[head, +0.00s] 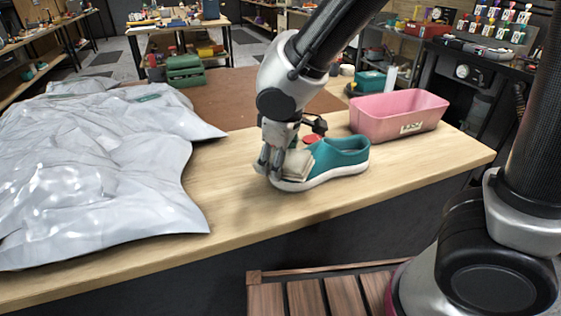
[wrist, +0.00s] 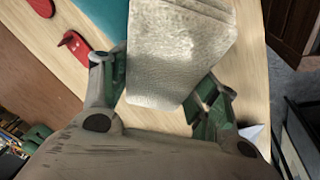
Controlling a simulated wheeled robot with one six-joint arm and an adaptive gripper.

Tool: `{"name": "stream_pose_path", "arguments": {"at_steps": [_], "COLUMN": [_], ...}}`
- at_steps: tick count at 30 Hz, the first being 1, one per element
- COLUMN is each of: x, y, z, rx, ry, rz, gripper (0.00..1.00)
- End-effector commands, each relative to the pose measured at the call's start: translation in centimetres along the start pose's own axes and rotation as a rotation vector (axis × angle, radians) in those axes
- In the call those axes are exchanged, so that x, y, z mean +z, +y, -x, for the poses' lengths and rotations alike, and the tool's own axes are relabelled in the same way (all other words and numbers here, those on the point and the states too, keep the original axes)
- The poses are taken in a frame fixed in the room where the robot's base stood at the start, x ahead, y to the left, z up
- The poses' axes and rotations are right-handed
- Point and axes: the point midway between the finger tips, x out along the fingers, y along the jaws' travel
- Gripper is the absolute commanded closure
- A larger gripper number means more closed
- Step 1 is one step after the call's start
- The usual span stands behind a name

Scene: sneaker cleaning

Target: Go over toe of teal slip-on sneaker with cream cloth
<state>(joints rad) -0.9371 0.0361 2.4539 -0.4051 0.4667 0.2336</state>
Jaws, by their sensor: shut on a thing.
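The teal slip-on sneaker (head: 340,156) with a white sole stands on the wooden workbench in the head view, its toe to the left and its opening to the right. My gripper (head: 272,168) is at its toe end, pointing down. It is shut on the cream cloth (head: 296,165), which lies over the toe and looks in contact with it. In the wrist view the cloth (wrist: 180,55) fills the middle between my fingers (wrist: 158,95) and hides most of the sneaker. Only a strip of teal (wrist: 100,15) shows beside it.
A pink bin (head: 400,115) stands behind the sneaker to the right. A red object (head: 312,138) lies behind the sneaker; red pieces also show in the wrist view (wrist: 75,45). A large crumpled silver sheet (head: 90,170) covers the left of the workbench (head: 235,220). The bench front is clear.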

Motion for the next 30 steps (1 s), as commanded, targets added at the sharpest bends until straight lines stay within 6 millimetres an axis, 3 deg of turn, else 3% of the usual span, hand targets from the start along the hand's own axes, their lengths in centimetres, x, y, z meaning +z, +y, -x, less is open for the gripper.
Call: {"name": "stream_pose_path", "arguments": {"at_steps": [22,30], "x": [-3.5,-3.9], "y": [3.8,4.2], "z": [-1.5,-1.6], "rx": [0.000,0.000], "ry": [-0.001,0.000], "rz": [-0.002,0.000], "gripper": [0.59,0.59]}}
